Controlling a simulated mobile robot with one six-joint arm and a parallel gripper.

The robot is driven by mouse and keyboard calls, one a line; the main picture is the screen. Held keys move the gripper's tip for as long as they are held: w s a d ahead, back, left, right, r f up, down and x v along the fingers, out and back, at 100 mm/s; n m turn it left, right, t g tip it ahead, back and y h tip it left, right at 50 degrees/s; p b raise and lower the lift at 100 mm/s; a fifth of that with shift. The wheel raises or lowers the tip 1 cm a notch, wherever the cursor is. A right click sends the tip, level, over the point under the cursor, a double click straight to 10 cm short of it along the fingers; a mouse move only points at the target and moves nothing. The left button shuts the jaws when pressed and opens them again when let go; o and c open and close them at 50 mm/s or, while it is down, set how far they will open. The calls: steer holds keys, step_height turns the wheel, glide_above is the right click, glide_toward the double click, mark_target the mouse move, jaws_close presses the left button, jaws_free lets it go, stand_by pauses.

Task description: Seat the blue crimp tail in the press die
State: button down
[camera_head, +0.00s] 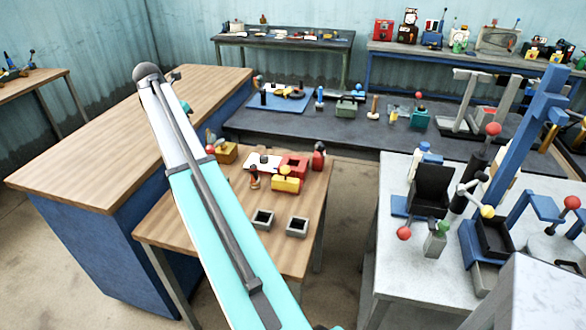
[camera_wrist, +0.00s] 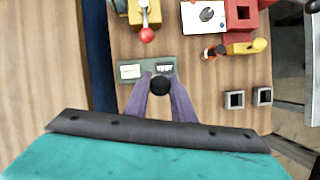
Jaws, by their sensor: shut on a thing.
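In the wrist view, my gripper (camera_wrist: 160,77) has its two purple-grey fingers closed in around a round black thing (camera_wrist: 161,86), over the small wooden table. Whether this belongs to the crimp tail cannot be told; no blue part shows between the fingers. A dark green plate (camera_wrist: 130,71) with a pale label lies just beyond the fingertips; its contact with the held thing is unclear. In the head view my arm hides the gripper and this plate. I cannot pick out the blue crimp tail or the press die for certain in either view.
On the small wooden table (camera_head: 180,236) stand two grey square cups (camera_head: 263,219), a red box (camera_head: 291,166), a yellow block (camera_head: 285,184) and a yellow box (camera_head: 226,153) with a red ball. At right, a pale table (camera_head: 400,265) is crowded with blue-framed levers (camera_head: 527,130).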

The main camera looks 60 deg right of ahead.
steer(key=s+d+r+m+g+p, duration=0.1)
steer(key=s+d+r, duration=0.2)
steer(key=s+d, duration=0.65)
steer(key=s+d+r+m+p, duration=0.1)
steer(key=s+d+r+m, duration=0.15)
steer(key=s+d, duration=0.65)
steer(key=s+d+f+b, duration=0.2)
steer(key=s+d+f, duration=0.2)
steer(key=d+f, duration=0.5)
steer(key=shift+s+d+f+g, duration=0.3)
steer(key=shift+s+f, duration=0.05)
steer(key=shift+f, duration=0.2)
steer(key=shift+f+m, duration=0.1)
steer(key=shift+m, duration=0.15)
step_height(320, 180, down, 6)
steer(key=p, duration=0.1)
steer(key=shift+p, duration=0.3)
steer(key=shift+f, duration=0.1)
steer(key=shift+f+p, duration=0.6)
steer(key=shift+f, duration=1.2)
